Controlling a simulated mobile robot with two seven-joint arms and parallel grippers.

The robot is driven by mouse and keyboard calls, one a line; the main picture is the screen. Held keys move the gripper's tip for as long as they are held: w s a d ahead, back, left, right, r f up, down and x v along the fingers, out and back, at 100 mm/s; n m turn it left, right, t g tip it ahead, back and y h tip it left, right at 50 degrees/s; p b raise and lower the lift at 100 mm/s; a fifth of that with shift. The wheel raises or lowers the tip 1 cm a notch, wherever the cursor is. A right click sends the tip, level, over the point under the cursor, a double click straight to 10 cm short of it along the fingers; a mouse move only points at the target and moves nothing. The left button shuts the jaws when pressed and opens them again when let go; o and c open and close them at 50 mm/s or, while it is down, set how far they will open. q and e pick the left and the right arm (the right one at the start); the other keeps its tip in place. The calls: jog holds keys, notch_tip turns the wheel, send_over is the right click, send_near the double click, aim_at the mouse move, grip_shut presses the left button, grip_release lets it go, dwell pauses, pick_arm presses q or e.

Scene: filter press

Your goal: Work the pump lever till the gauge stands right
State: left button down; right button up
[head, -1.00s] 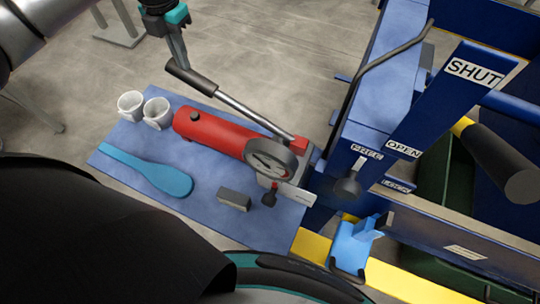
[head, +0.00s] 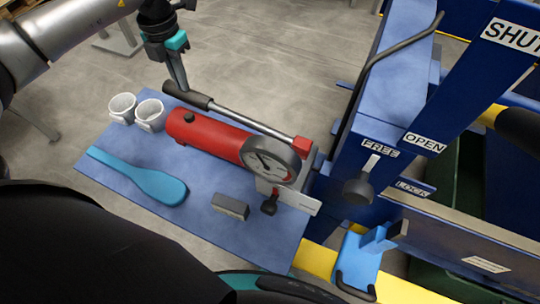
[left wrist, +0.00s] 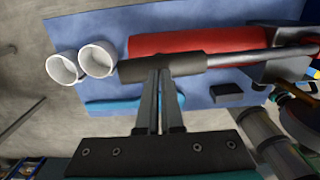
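The red hand pump (head: 212,136) lies on a blue mat, and its round gauge (head: 272,160) faces up at its right end. The gauge needle is too small to read surely. The pump lever (head: 250,122) runs from a red block at the gauge end to a black grip (head: 187,96), low above the pump body. My left gripper (head: 181,88) comes down onto the black grip. In the left wrist view its fingers (left wrist: 160,75) are close together, with their tips at the grip (left wrist: 165,68), across it rather than around it. My right gripper is not in view.
Two white cups (head: 137,110) stand at the mat's left. A blue paddle-shaped thing (head: 145,180) and a grey block (head: 230,206) lie in front of the pump. A blue press frame (head: 375,120) with FREE, OPEN, LOCK labels and a black-knobbed lever (head: 359,190) stands right.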

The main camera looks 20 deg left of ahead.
pick_arm(q)
notch_tip(320, 180, up, 8)
jog(key=d+p, duration=0.1)
jog(key=p, duration=0.5)
jog(key=shift+d+r, duration=0.15)
jog(key=shift+r, duration=0.1)
jog(key=shift+f, duration=0.1)
jog(key=f+b, duration=0.2)
jog(key=f, duration=0.1)
jog(key=a+f+b, duration=0.1)
jog(key=f+b, duration=0.2)
jog(key=f, duration=0.1)
jog(key=f+b, duration=0.3)
jog(key=shift+a+f, duration=0.15)
jog(key=shift+a, duration=0.05)
notch_tip(320, 180, up, 10)
jog(key=d+p, duration=0.1)
jog(key=p, duration=0.7)
jog(key=shift+d+r, duration=0.25)
jog(key=shift+f, duration=0.1)
